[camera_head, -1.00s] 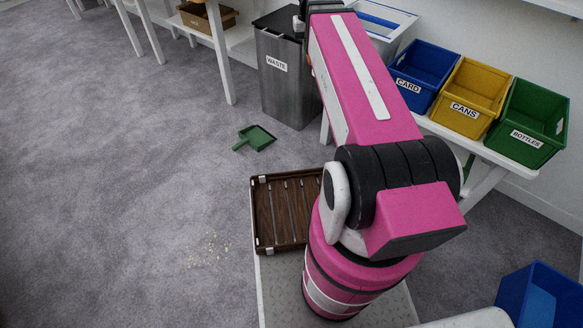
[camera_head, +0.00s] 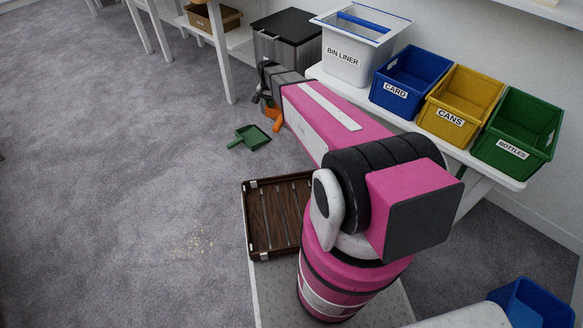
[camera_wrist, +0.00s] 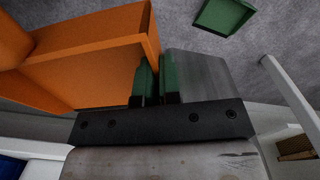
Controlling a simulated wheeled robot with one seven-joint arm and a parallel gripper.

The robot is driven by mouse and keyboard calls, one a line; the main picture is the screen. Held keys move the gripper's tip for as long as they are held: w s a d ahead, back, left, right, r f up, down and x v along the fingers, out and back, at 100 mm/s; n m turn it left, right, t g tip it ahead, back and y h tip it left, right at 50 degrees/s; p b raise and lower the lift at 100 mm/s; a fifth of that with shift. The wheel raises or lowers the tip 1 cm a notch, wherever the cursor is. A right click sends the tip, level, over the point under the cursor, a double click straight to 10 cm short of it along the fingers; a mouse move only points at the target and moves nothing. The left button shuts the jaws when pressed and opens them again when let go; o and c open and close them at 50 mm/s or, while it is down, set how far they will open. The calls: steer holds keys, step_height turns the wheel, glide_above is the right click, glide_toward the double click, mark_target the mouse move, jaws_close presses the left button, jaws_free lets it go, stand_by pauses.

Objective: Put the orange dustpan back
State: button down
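The orange dustpan (camera_head: 276,120) hangs at my gripper (camera_head: 268,88) in the head view, in front of the waste bin. In the wrist view the dustpan (camera_wrist: 85,65) fills the upper left, right against the fingers. My gripper (camera_wrist: 156,75) has its green fingertips close together with the dustpan's edge at them, and it appears shut on it. The exact grip spot is hidden. A green dustpan (camera_head: 250,137) lies on the carpet below and left of the gripper; it also shows at the top of the wrist view (camera_wrist: 224,14).
The waste bin (camera_head: 288,42) stands behind my gripper. A white bin-liner box (camera_head: 342,70) and blue (camera_head: 397,93), yellow (camera_head: 445,118) and green (camera_head: 512,155) crates stand on a white bench. A brown slatted tray (camera_head: 249,225) is near my base. Crumbs (camera_head: 193,244) lie on open carpet at left.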

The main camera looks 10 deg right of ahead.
steer(key=a+f+m, duration=0.2)
steer(key=f, duration=1.4)
steer(key=s+a+f+m, duration=0.1)
steer(key=a+f+m, duration=0.1)
steer(key=f, duration=1.5)
steer(key=shift+s+a+f+m, duration=0.2)
steer(key=shift+s+a+m, duration=0.1)
steer(key=shift+a, duration=0.5)
glide_above(279, 159)
steer(key=f, duration=0.7)
steer(key=shift+a, duration=0.2)
step_height(279, 159, down, 2)
steer(key=shift+f, duration=0.15)
steer(key=shift+s+f, duration=0.15)
steer(key=shift+f, duration=0.5)
steer(key=shift+f, duration=0.1)
steer(key=c, duration=1.3)
jaws_free()
